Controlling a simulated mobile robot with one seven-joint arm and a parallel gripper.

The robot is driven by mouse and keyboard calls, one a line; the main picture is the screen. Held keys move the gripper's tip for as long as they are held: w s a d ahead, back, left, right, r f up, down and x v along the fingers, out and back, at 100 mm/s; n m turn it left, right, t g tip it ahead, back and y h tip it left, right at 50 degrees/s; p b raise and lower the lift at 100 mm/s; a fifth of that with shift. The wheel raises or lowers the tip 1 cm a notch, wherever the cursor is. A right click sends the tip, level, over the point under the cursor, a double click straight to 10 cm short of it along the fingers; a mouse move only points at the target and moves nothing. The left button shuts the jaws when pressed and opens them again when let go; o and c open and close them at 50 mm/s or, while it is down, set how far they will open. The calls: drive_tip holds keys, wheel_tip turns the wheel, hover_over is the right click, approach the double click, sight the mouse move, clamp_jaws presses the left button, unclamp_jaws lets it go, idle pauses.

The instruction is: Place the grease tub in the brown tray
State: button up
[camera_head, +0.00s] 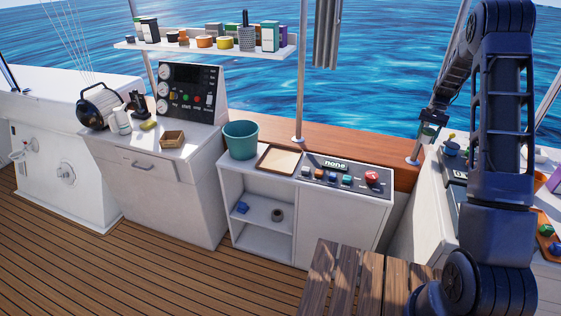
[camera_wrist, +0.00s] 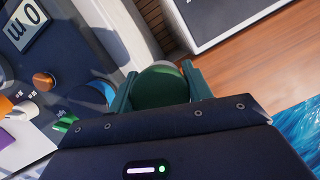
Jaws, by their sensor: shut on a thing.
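My gripper (camera_head: 430,130) is raised at the right, above the wooden ledge near the right-hand counter. In the wrist view, its two teal fingers (camera_wrist: 160,76) are shut on a round dark green thing, taken as the grease tub (camera_wrist: 160,90), with a paler edge at its far side. Its lower part is hidden by the gripper body. The brown tray (camera_head: 262,164), with a brown rim and cream inside, lies on the white cabinet top, well left of my gripper. It looks empty.
A teal bucket (camera_head: 240,140) stands just left of the tray, and a button panel (camera_head: 345,176) lies just right. The right-hand counter holds an orange-brown tray (camera_head: 545,251) with small items. A slatted wooden table (camera_head: 345,280) stands in front.

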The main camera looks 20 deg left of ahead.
drive_tip(key=w+a+m+t+y, duration=0.3)
drive_tip(key=a+m, duration=0.7)
drive_tip(key=a, duration=2.5)
drive_tip(key=s+a+m, duration=0.3)
drive_tip(key=s+a, duration=0.1)
drive_tip(key=a, duration=0.7)
drive_tip(key=s+a+m+t+h, duration=0.1)
drive_tip(key=s+a+m, duration=0.2)
drive_tip(key=a, duration=0.8)
drive_tip(key=s+a+m, duration=0.3)
drive_tip(key=s+a, duration=0.1)
drive_tip(key=a, duration=0.7)
drive_tip(key=shift+t, duration=0.3)
drive_tip(key=f, duration=1.9)
drive_tip(key=shift+a, duration=0.2)
drive_tip(key=shift+f, duration=0.15)
drive_tip(key=o, duration=1)
drive_tip(key=shift+o, duration=0.2)
